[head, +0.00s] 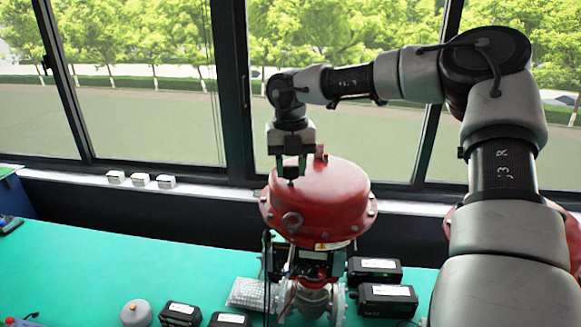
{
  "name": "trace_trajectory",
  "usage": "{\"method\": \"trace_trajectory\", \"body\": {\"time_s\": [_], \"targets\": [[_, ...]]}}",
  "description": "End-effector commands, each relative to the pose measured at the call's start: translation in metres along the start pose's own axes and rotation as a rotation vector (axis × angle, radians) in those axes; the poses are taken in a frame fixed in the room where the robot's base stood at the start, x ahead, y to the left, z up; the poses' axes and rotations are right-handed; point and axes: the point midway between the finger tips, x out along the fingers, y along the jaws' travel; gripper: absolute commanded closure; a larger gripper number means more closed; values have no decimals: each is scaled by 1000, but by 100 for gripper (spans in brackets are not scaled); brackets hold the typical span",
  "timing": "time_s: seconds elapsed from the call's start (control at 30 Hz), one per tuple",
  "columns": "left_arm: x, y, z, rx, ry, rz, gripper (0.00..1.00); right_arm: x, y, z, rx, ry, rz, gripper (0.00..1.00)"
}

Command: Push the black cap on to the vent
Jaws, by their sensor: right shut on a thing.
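The red domed actuator (325,195) of the valve stands on the green table. A short red stub (320,152) rises from its top and looks like the vent. My right gripper (291,174) points down at the left part of the dome top, just left of the stub. Its fingers are shut on a small dark thing, which looks like the black cap but barely stands out from the dark fingers. I cannot tell whether it touches the dome. My left gripper is out of view.
Black boxes (387,300) lie right of the valve, and others (180,313) lie in front to the left. A round grey part (136,313) is near them. Small white blocks (140,179) sit on the window sill. The table's left part (90,265) is mostly clear.

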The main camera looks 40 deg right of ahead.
Motion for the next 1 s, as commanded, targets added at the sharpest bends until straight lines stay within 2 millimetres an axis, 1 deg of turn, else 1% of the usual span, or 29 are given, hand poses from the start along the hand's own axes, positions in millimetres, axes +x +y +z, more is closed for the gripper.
{"method": "trace_trajectory", "body": {"time_s": [0.37,0.7,1.0], "targets": [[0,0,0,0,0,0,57,0,0,0,0,0,1,87],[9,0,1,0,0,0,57,5,0,0,1,0,1,87],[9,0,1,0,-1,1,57,4,0,0,1,0,1,87]]}}
